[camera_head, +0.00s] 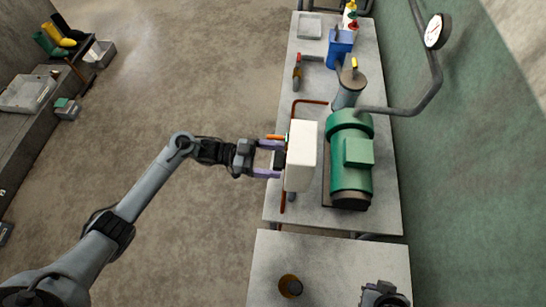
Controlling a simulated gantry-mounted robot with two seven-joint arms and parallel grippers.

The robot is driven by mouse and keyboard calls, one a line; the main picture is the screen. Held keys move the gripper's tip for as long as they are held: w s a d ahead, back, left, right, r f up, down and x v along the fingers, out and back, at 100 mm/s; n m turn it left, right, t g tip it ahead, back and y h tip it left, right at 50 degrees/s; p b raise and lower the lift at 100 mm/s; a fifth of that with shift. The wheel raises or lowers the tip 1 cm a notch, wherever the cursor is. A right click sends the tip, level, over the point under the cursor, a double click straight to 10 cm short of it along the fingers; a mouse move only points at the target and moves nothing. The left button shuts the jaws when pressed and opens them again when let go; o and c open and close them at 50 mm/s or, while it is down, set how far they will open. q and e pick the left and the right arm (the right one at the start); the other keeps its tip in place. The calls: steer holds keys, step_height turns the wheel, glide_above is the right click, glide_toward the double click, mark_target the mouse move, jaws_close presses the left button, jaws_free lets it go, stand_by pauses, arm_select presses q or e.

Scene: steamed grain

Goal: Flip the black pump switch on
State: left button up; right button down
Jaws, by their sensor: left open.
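The white box (301,155) stands on the table beside the green pump (351,160), on its left side. A small dark part (279,160) shows at the box's left face, likely the black pump switch; its position, on or off, is too small to tell. My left gripper (272,158) is open, its two pale purple fingers at the box's left face, one on each side of the dark part. I cannot tell whether the fingers touch it. A dark piece of what looks like my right gripper (384,294) shows at the bottom edge; its fingers are not clear.
A copper pipe (297,104) runs by the box. A grey pipe with a gauge (437,31) rises beside the green wall. A blue container (339,50), bottles (350,17) and a tray (309,26) stand farther back. A brown cup (290,286) stands on the nearer table.

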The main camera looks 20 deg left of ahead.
arm_select(q)
steer(key=shift+d, duration=0.1)
steer(key=shift+c, duration=0.3)
steer(key=c, duration=0.9)
steer(key=shift+m+b, duration=0.45)
steer(key=shift+m, duration=0.15)
steer(key=o, duration=1)
steer(key=shift+c, duration=0.2)
steer(key=b+v, duration=0.1)
steer(key=v, duration=1)
steer(key=shift+b, duration=0.4)
